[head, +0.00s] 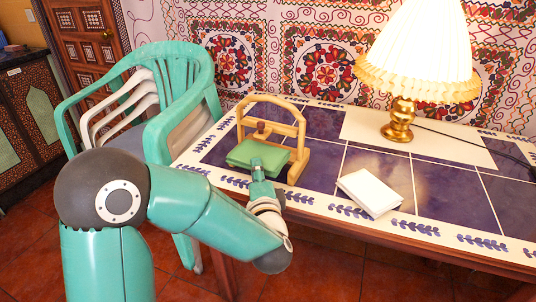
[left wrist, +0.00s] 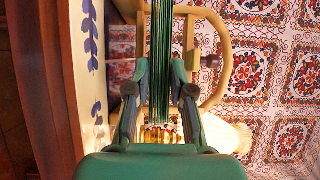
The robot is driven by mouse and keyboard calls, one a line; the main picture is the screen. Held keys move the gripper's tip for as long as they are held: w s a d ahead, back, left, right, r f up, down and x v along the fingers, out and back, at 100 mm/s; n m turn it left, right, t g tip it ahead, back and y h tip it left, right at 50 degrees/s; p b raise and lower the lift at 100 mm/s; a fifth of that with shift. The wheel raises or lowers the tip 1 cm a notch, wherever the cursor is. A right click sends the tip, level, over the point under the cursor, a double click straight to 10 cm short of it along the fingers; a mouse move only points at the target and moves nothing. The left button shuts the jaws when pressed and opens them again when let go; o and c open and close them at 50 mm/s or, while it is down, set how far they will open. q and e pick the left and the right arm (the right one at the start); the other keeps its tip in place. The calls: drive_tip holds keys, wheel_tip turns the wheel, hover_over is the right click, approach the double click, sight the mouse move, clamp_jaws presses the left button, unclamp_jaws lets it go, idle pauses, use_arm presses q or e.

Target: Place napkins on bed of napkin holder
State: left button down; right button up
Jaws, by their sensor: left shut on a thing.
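The wooden napkin holder (head: 297,140) stands at the left end of the tiled table, with an arched frame and a bar with a dark knob. A stack of green napkins (head: 254,154) lies level at its near side, partly within the frame. My left gripper (head: 257,170) is shut on the near edge of this stack. In the left wrist view the fingers (left wrist: 161,72) pinch the green napkins (left wrist: 161,30), with the holder's frame (left wrist: 222,55) behind. I cannot tell whether the stack rests on the bed, which is hidden. My right gripper is not in view.
A white block-like stack (head: 369,191) lies on the table (head: 330,205) to the right. A lamp with a brass base (head: 398,122) stands at the back right, its cord trailing right. Stacked plastic chairs (head: 185,80) stand close to the table's left end.

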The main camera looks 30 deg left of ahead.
sight(268, 153)
use_arm(q)
drive_tip(key=w, duration=0.2)
drive_tip(key=w+a, duration=0.1)
drive_tip(key=w, duration=0.2)
drive_tip(key=shift+a, duration=0.15)
drive_tip(key=w, duration=0.2)
drive_tip(key=shift+w+a, duration=0.3)
drive_tip(key=shift+s+f+b, duration=0.15)
drive_tip(key=shift+f+b, duration=0.4)
drive_tip(key=shift+f, duration=0.15)
drive_tip(key=c, duration=1)
unclamp_jaws()
drive_tip(key=shift+f, duration=0.1)
drive_tip(key=shift+s+d, duration=0.1)
